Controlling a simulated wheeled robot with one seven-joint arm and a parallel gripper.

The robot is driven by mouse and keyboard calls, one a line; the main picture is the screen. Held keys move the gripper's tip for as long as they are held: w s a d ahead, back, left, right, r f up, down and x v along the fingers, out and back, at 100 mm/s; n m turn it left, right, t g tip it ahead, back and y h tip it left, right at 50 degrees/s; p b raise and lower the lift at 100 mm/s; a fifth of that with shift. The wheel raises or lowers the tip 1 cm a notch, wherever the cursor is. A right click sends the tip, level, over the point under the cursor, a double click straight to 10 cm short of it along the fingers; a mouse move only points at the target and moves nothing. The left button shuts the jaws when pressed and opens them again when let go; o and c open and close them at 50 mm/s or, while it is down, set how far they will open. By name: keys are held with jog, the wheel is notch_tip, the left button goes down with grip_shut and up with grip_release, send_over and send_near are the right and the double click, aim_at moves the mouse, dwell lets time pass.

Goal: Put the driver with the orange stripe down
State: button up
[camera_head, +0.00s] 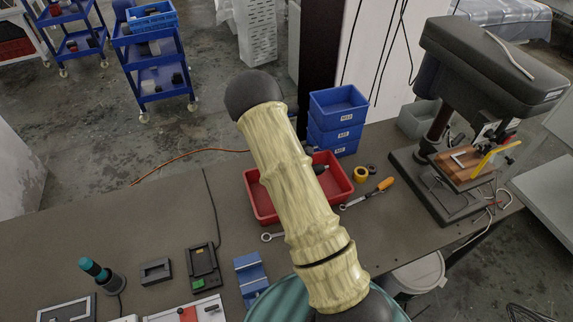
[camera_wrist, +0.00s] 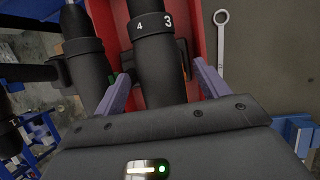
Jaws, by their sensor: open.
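A black driver (camera_wrist: 160,60) with a ring marked 4 and 3 lies between the fingers of my gripper (camera_wrist: 160,72) in the wrist view. My gripper is open, with a gap on each side of the driver's body. The driver is over or in the red tray (camera_wrist: 208,40); I cannot tell whether it rests on the floor of the tray. No orange stripe shows on it. In the head view the red tray (camera_head: 263,214) stands on the bench, and my arm hides its middle and my gripper. A dark piece (camera_head: 319,170) shows inside the tray.
A second black tool-like shape (camera_wrist: 84,50) is left of the driver. A wrench (camera_wrist: 221,45) lies right of the tray.

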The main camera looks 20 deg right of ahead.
jog(key=b+v, duration=0.2)
jog(key=v, duration=0.7)
jog(key=shift+a+r+b, duration=0.15)
jog(key=shift+r+b, duration=0.15)
jog(key=s+a+r+m+y, duration=0.1)
jog(key=s+a+r+m, duration=0.1)
jog(key=s+m, duration=0.4)
jog(key=s+a+r+m+y, duration=0.2)
jog(key=s+r+m, duration=0.3)
jog(key=s, duration=0.3)
jog(key=s+a+r+m+y, duration=0.1)
jog(key=s+a+r+m, duration=0.2)
jog(key=s+m, duration=0.3)
jog(key=shift+s+r+m+t, duration=0.3)
jog(key=shift+s+r+t, duration=0.1)
jog(key=shift+s+r, duration=0.25)
